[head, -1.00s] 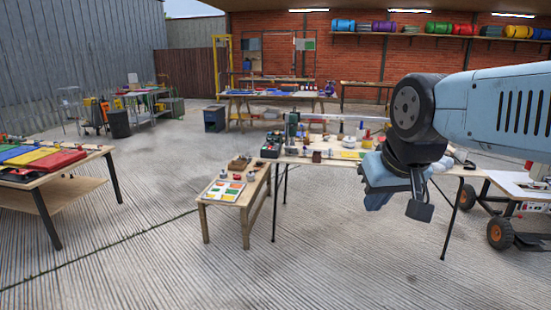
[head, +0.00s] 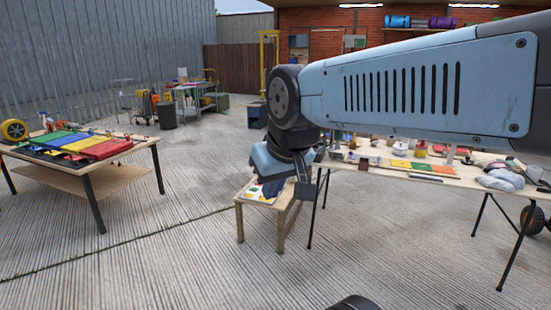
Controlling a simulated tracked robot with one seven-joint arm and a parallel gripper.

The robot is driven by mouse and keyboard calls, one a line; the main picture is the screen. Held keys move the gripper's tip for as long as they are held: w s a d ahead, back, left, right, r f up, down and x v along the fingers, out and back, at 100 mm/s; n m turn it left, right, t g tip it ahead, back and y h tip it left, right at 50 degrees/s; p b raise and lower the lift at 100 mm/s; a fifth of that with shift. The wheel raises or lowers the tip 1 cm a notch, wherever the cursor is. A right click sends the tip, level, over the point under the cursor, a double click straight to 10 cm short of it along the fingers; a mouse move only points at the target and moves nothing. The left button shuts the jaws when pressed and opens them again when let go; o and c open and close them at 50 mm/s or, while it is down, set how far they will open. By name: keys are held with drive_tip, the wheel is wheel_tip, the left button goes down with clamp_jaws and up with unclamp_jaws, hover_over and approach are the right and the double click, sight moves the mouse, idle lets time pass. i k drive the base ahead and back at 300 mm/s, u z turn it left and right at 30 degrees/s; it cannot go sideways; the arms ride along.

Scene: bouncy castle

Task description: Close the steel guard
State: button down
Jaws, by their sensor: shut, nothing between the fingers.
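I cannot make out a steel guard for certain in the head view. My gripper (head: 271,188) is at the end of my blue arm, pointing down, in front of the small low wooden table (head: 240,206). It is shut, with nothing seen in it. It covers part of that table and of the coloured card (head: 256,191) on it. My arm also hides much of the back of the yard and part of the long worktable (head: 440,177).
A table (head: 125,150) with coloured panels stands at the left. The long worktable at the right holds many small items and grey cloth bundles (head: 500,180). The ribbed floor between the tables is clear.

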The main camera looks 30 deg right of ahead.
sight(335, 154)
drive_tip(key=u, duration=0.15)
drive_tip(key=i, duration=1)
drive_tip(key=z, duration=0.65)
drive_tip(key=i, duration=0.6)
drive_tip(key=z, duration=0.5)
drive_tip(key=k, duration=0.85)
drive_tip(key=z, duration=0.15)
drive_tip(key=i, duration=0.85)
